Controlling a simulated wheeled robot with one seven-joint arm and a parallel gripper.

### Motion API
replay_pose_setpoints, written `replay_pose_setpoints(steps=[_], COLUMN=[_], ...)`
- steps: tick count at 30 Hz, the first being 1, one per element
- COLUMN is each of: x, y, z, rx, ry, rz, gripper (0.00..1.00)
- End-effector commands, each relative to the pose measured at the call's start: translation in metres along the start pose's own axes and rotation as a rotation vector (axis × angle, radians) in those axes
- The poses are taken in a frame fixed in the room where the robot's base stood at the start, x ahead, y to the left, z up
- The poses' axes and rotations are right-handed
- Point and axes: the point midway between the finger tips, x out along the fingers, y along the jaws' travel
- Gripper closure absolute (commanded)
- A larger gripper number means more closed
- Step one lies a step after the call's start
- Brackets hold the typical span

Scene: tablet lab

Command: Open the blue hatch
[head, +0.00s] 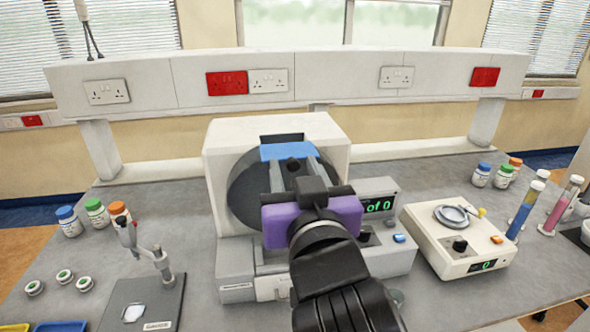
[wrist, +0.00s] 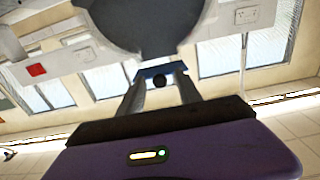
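A white machine (head: 325,129) stands mid-bench with a large dark round face (head: 243,190). A blue panel (head: 286,151), seemingly the hatch, sits at the upper part of that face. It shows as a narrow blue strip in the wrist view (wrist: 160,69). A round black knob (head: 293,164) is just below the blue panel; it also shows in the wrist view (wrist: 159,81). My gripper (head: 292,163) is in front of the face, its two grey fingers apart, with the knob between them. I see gaps beside the knob; whether the fingertips touch the blue panel is unclear.
A cream scale (head: 461,241) and coloured tubes (head: 524,207) stand further right. Capped bottles (head: 68,221) and a microscope-like stand (head: 158,262) are at left. A socket shelf (head: 340,80) spans the back.

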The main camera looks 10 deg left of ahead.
Motion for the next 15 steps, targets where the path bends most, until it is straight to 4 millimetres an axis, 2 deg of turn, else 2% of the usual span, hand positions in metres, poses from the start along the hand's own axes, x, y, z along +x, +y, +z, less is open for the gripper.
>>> replay_pose_setpoints(steps=[8,15], x=[-0.006,-0.043], y=[0.000,-0.001], z=[0.001,0.002], rx=[0.001,0.001], ry=[0.000,0.001], rz=[-0.001,-0.001], gripper=[0.59,0.59])
